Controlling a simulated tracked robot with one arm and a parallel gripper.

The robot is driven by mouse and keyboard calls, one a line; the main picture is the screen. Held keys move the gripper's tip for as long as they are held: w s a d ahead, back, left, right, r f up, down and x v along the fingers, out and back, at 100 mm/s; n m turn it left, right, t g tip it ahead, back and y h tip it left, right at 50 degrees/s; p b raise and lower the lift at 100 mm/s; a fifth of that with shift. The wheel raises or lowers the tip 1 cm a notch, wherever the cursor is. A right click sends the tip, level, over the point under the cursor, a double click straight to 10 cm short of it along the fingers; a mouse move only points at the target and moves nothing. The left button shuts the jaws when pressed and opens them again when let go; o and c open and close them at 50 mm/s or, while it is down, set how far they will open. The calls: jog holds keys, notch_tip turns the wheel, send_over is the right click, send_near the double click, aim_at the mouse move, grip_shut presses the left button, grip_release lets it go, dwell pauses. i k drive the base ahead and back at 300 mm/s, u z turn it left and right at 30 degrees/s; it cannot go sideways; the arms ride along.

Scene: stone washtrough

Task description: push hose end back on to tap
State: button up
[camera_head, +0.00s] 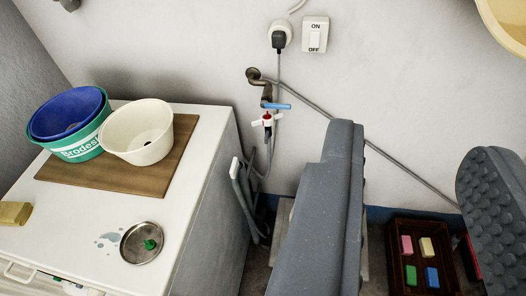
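The tap (266,92) comes out of the back wall, right of the white machine, with a blue lever (277,106). A white and red fitting (267,120) sits directly below it; I cannot tell if they are joined. A grey hose (269,155) hangs below the fitting. Another grey hose piece with a white end (235,168) stands against the machine's side; I cannot tell how the hoses connect. My gripper (417,140) is open and empty, its two dark grey fingers wide apart. It is right of the tap in the picture, and the left finger hides part of the floor behind it.
The white machine (205,215) carries a wooden board (110,178), a cream bowl (140,150), blue and green bowls (68,115), and a metal dish (142,243). A plug (279,38) and switch (314,35) are above. A brown crate (398,285) holds coloured blocks. A thin grey pipe (400,170) slants rightward.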

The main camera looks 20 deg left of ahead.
aim_at(268, 133)
jog(key=z, duration=2.75)
jog(key=k, duration=0.65)
jog(key=u, duration=1.65)
jog(key=i, duration=0.5)
